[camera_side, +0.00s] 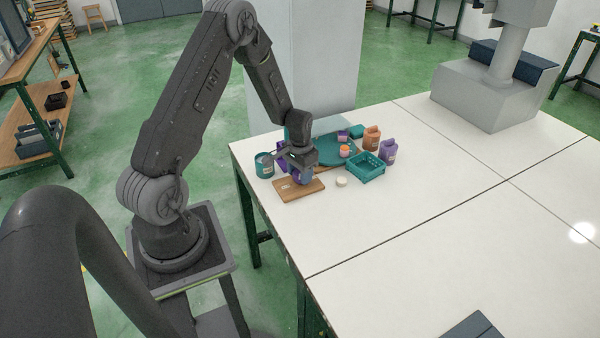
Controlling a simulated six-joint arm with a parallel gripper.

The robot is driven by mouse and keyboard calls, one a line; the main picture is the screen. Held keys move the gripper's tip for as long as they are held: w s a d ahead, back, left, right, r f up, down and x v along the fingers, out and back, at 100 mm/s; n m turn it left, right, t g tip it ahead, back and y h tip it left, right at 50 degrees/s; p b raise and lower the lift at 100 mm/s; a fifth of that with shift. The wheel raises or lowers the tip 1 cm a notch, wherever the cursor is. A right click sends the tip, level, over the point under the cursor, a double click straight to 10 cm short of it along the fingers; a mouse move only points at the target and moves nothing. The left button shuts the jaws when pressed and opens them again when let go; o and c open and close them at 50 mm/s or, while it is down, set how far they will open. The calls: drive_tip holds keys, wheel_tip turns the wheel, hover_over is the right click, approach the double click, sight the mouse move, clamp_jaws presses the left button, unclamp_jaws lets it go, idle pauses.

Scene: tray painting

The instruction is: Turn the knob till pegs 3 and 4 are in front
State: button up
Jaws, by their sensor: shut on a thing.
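My gripper (299,166) points down over the wooden board (287,192) near the table's left corner. It is shut on a purple thing (304,177), partly hidden by the fingers, just above or on the board; I cannot tell which. A teal round tray (331,158) stands just behind and right of the gripper, with small purple and orange items on it. I cannot make out a knob or any numbered pegs at this size, and the gripper hides part of this area.
A teal can (264,165) stands left of the gripper. A small pale round thing (341,182) lies right of the board. A teal crate (366,170), an orange jug (372,138) and a purple jug (388,152) stand further right. The white table (430,220) is clear in front.

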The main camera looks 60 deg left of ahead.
drive_tip(key=m, duration=1.1)
drive_tip(key=shift+m, duration=0.4)
idle(0.4)
drive_tip(key=o, duration=0.9)
drive_tip(key=shift+o, duration=0.2)
wheel_tip(320, 180, up, 14)
